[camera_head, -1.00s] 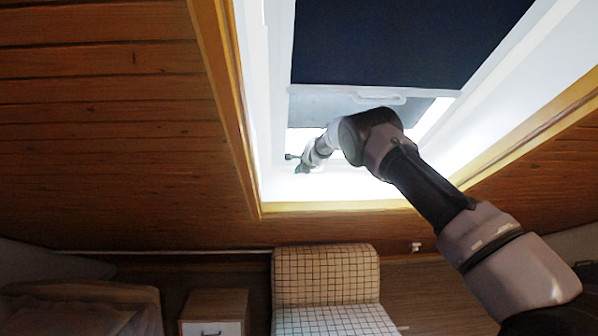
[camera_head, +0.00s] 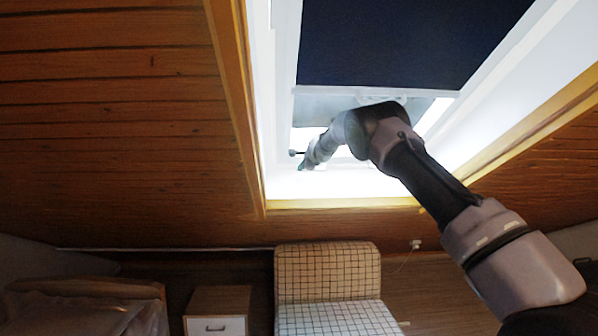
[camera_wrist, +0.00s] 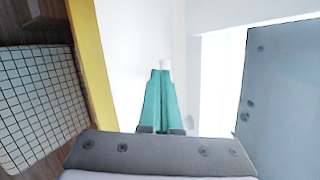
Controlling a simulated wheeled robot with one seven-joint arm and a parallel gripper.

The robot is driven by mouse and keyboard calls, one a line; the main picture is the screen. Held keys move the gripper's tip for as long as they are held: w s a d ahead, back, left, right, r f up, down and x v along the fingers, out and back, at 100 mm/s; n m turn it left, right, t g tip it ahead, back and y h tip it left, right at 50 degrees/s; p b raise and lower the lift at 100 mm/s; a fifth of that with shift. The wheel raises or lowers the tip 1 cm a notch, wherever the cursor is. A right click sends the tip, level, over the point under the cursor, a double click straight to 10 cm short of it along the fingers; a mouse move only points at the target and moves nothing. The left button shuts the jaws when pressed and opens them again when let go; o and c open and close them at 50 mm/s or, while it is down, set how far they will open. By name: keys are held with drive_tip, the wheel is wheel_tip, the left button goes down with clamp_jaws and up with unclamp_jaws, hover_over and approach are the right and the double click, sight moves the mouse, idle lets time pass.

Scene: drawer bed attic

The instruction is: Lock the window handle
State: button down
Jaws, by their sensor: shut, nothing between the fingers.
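The roof window's white frame (camera_head: 281,60) surrounds a dark blue blind (camera_head: 400,40). A pale handle-like bar (camera_head: 376,98) shows just under the blind in the head view, partly hidden behind my arm. My gripper (camera_head: 302,167) is low inside the window recess, near its lower left corner. In the wrist view my gripper (camera_wrist: 162,72) has its teal fingers pressed together and empty. A small pale piece (camera_wrist: 165,63) shows at the fingertips against the white recess. I cannot tell whether it is the window handle or whether the fingers touch it.
Wooden trim (camera_head: 340,204) edges the recess closely below my gripper. The sloped plank wall (camera_head: 110,120) lies to the left. A checkered chair (camera_head: 327,272), a small drawer cabinet (camera_head: 217,308) and a bed (camera_head: 80,300) stand below. A grey panel (camera_wrist: 285,95) fills the wrist view's right side.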

drive_tip(key=s+a+r, duration=0.2)
drive_tip(key=s+a, duration=0.4)
drive_tip(key=s, duration=0.1)
drive_tip(key=shift+s+r, duration=0.35)
drive_tip(key=shift+a, duration=0.1)
